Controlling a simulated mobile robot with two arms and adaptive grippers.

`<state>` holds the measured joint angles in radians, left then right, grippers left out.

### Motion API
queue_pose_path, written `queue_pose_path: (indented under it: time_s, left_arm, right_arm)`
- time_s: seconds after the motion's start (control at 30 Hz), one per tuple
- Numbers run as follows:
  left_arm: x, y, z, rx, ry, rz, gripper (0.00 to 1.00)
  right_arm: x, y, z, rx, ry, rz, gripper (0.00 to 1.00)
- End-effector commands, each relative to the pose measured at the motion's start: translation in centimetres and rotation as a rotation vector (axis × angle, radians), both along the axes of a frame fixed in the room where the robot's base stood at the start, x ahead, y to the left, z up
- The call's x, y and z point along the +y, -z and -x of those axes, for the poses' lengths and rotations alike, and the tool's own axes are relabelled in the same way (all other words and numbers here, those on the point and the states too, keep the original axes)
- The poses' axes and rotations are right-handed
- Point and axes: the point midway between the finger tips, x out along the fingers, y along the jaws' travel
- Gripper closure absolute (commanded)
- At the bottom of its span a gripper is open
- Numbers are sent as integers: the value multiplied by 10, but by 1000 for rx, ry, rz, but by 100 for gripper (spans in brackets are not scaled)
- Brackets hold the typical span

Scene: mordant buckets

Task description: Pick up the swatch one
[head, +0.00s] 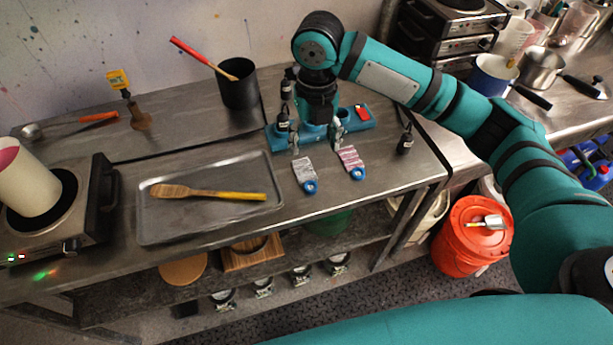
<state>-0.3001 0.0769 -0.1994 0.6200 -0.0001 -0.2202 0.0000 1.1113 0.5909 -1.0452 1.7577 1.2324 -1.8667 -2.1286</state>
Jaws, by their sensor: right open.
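Two small swatches with blue tabs lie on the steel table: a grey-white one (304,170) and a pink-and-white striped one (349,157) to its right. My right gripper (315,140) points down just behind them, fingers spread wide and nothing between them. One finger is behind the grey-white swatch, the other near the back of the striped one. I cannot tell whether either fingertip touches anything. A teal rack (357,122) behind the gripper holds a red piece (362,112); the gripper hides its middle. My left gripper is not in view.
A metal tray (228,216) with a wooden spatula (205,193) lies to the left. A black pot (238,88) stands behind. A hot plate (62,232) holds a white container (27,180). An orange bucket (470,245) stands below.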

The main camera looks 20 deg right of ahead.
Motion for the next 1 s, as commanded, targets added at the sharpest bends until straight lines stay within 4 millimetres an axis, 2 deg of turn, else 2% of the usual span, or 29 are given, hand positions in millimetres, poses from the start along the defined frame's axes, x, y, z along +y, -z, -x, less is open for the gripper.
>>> queue_pose_path:
  time_s: [0.07,0.17,0.6,0.7,0.87,1.0]
  left_arm:
    - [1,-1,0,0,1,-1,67]
    - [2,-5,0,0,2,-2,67]
    - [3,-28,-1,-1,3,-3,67]
    - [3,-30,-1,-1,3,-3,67]
    - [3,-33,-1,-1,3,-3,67]
    - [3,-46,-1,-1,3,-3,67]
  right_arm:
    - [-4,-3,-2,6,-27,10,38]
    - [-5,7,-1,11,-36,11,38]
    - [-4,97,-1,8,-34,9,38]
    - [-3,109,-1,7,-34,8,38]
    - [-3,118,-1,5,-34,9,38]
    - [-1,134,2,9,-34,10,38]
